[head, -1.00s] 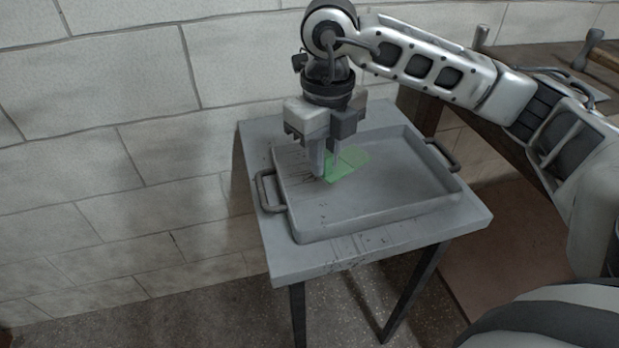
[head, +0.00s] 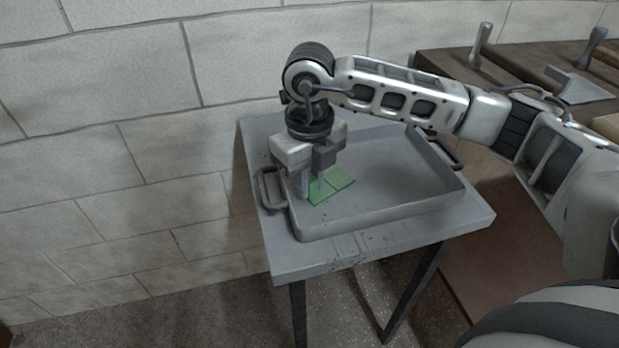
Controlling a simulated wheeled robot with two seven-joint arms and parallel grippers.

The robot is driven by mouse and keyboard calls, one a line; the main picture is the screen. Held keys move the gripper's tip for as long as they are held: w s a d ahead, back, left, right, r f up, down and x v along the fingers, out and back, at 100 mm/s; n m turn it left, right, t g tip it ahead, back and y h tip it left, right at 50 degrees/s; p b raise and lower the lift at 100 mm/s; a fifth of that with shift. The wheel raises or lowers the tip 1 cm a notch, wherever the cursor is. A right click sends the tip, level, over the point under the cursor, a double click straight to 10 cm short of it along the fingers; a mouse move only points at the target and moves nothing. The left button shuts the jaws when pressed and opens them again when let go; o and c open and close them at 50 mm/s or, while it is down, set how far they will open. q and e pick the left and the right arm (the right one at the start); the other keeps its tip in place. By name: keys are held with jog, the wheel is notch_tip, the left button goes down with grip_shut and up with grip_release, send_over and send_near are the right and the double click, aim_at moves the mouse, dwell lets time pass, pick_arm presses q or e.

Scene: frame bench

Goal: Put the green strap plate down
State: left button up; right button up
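The green strap plate (head: 341,179) is a thin, flat green piece with a dark line across it. It is low inside the grey tray (head: 400,205), towards its left side. My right gripper (head: 312,192) points down at the plate's left part, with its fingers close together and shut on it. The fingers hide part of the plate. I cannot tell whether the plate touches the tray floor. My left gripper is not in view.
The tray has raised walls and a handle at each end, and stands on a small grey table (head: 290,262). Its right half is empty. A brown bench (head: 520,50) with hammer-like tools is at the upper right. A block wall stands behind.

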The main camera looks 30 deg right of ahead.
jog(key=o, duration=0.4)
jog(key=shift+c, duration=0.2)
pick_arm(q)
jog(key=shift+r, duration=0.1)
pick_arm(e)
jog(key=shift+r+p, duration=0.2)
jog(key=shift+p, duration=0.1)
pick_arm(q)
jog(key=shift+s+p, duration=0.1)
jog(key=shift+p, duration=0.3)
pick_arm(e)
notch_tip(320, 180, up, 12)
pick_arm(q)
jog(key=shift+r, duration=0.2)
pick_arm(e)
jog(key=shift+f, duration=0.1)
